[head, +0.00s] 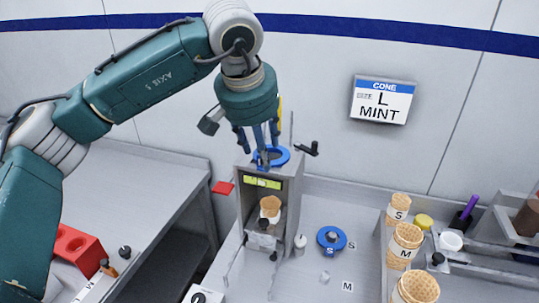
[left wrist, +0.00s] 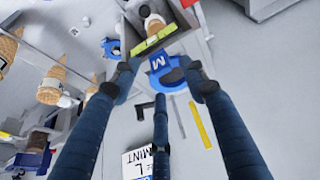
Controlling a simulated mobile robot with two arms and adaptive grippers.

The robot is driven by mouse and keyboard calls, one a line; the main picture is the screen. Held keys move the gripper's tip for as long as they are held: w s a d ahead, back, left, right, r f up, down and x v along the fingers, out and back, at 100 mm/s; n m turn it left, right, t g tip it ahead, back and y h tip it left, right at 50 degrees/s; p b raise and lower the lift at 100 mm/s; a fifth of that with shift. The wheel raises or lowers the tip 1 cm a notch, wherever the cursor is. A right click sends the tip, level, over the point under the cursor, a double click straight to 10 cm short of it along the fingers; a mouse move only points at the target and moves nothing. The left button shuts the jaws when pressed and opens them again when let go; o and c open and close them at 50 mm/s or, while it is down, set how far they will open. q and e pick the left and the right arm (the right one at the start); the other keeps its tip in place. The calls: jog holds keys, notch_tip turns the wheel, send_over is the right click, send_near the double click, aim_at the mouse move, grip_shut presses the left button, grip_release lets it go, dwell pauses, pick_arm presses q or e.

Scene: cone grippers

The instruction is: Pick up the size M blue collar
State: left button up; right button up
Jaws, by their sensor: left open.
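The size M blue collar (head: 282,157) sits on top of the grey machine (head: 244,190), partly hidden by my fingers. In the left wrist view the blue collar (left wrist: 173,82) shows its white M tab between my fingers. My left gripper (head: 263,157) points down over it from above. In the left wrist view my left gripper (left wrist: 160,82) is open, with its fingers spread around the collar. I cannot tell whether the fingers touch it. My right gripper is not in view.
A blue S collar (head: 331,229) lies on the counter right of the machine. A cone (head: 270,207) stands inside the machine. Cones marked S (head: 398,203) and M (head: 407,234) stand to the right. A wall sign (head: 383,100) reads CONE L MINT. A red block (head: 73,250) is at lower left.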

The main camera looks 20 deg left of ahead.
pick_arm(q)
jog(key=shift+p+x, duration=0.5)
jog(key=shift+x, duration=1.4)
jog(key=shift+a, duration=0.15)
jog(key=c, duration=1.1)
jog(key=shift+o, duration=0.2)
jog(key=shift+r, duration=0.15)
